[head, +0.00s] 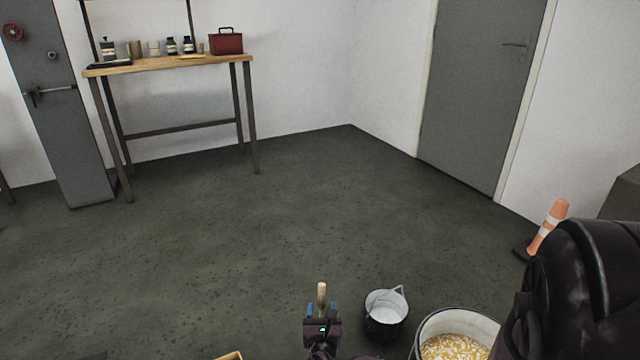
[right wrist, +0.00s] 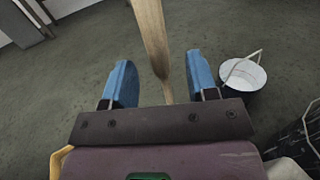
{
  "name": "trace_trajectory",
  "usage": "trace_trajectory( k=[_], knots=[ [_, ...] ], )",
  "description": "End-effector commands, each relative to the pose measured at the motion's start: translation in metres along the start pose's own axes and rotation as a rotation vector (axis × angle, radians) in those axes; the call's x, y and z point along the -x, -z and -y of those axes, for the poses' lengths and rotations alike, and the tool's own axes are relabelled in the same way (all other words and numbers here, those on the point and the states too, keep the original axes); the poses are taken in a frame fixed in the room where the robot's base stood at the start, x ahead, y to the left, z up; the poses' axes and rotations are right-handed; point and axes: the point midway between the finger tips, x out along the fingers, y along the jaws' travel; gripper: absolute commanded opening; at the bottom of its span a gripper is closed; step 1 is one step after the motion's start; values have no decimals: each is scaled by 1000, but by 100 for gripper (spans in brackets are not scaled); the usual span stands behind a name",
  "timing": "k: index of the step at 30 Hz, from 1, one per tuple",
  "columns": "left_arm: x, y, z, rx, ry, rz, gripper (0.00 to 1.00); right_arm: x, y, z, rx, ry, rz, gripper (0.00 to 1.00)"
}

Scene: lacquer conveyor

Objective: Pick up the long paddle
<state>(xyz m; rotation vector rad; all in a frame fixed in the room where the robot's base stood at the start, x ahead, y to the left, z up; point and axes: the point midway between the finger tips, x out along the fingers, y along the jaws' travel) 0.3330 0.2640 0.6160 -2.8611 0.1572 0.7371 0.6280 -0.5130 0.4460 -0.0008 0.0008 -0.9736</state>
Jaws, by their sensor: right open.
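The long paddle (right wrist: 152,35) is a pale wooden shaft in the right wrist view. It runs from the top edge down between the two blue fingers of my right gripper (right wrist: 158,72). The fingers stand apart on both sides of it, with a gap on each side. In the head view a short piece of the paddle (head: 322,293) shows just past my right gripper (head: 322,309). How deep the shaft sits between the fingers is hard to tell, and its lower part is hidden behind the gripper body. My left gripper is not in view.
A small pail (head: 386,310) stands right of the gripper, beside a larger bucket (head: 425,335) of yellowish-white bits. A workbench (head: 170,64) and a grey cabinet (head: 65,110) stand at the back left. The middle floor is clear.

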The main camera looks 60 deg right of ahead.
Motion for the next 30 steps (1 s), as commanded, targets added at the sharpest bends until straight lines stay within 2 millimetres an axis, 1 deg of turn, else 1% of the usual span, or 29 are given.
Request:
trace_trajectory(
  k=[3, 7, 9, 12, 15, 21, 29, 30],
  knots=[
    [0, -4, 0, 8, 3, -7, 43, -11, 4, 2, 4, 1, 0, 53],
    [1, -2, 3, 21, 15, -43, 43, -29, 10, 2, 5, 1, -2, 53],
    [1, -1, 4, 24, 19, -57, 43, -38, 8, 1, 4, 0, -1, 53],
    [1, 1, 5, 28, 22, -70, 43, -47, 7, 1, 3, 1, -1, 53],
    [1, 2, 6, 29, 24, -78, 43, -51, 6, 0, 0, 0, -1, 53],
    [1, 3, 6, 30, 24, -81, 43, -51, 5, 0, -1, 0, 0, 53],
    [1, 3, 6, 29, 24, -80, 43, -51, 5, 0, -1, 0, -1, 13],
    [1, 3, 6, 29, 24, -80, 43, -51, 5, 0, -1, 0, -1, 7]
  ],
)
